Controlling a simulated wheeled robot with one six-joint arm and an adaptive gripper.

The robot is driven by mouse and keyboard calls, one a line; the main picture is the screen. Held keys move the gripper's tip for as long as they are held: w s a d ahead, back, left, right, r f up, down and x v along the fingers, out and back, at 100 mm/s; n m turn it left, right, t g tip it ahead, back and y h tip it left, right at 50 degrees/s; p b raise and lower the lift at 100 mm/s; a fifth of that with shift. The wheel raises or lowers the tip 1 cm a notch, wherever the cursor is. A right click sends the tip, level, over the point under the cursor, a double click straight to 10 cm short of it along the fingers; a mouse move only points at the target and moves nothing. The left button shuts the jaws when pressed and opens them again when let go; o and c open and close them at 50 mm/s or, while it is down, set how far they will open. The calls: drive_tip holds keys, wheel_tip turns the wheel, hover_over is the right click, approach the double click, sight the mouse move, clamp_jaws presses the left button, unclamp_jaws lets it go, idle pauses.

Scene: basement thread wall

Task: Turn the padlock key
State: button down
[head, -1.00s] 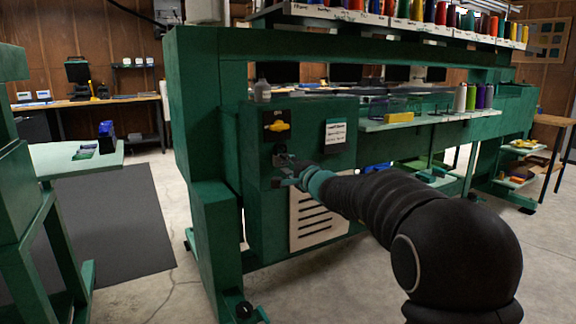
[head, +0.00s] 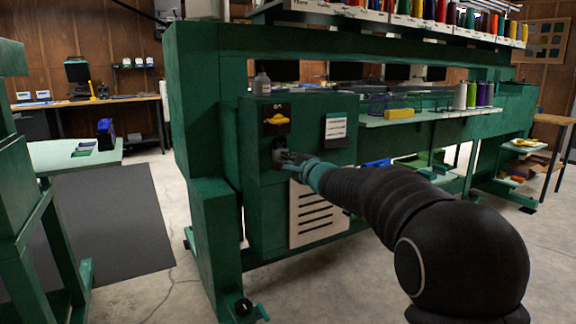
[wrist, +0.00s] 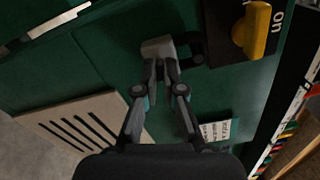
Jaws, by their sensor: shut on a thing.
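The padlock (head: 279,154) hangs on the front of the green machine cabinet, below the yellow switch. In the wrist view the grey padlock body (wrist: 158,46) is straight ahead of my fingertips, with its dark shackle (wrist: 196,46) to the right. My gripper (wrist: 163,66) is shut, its fingertips close together right at the padlock's face. The key is between them and mostly hidden by the fingers. In the head view my gripper (head: 286,158) reaches the padlock from the right, and my arm covers part of the cabinet.
A yellow rotary switch (wrist: 259,28) marked "on" sits beside the padlock. A white label card (head: 335,128) and a slotted pale vent panel (head: 313,215) are on the same cabinet. A grey bottle (head: 261,84) stands on top. Floor in front is clear.

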drive_tip(key=m+b, duration=0.2)
drive_tip(key=m, duration=1)
drive_tip(key=shift+m, duration=0.3)
idle(1.1)
drive_tip(key=c, duration=1.3)
unclamp_jaws()
drive_tip(key=v, duration=1.2)
drive_tip(key=shift+o, duration=0.3)
drive_tip(key=shift+w, duration=0.1)
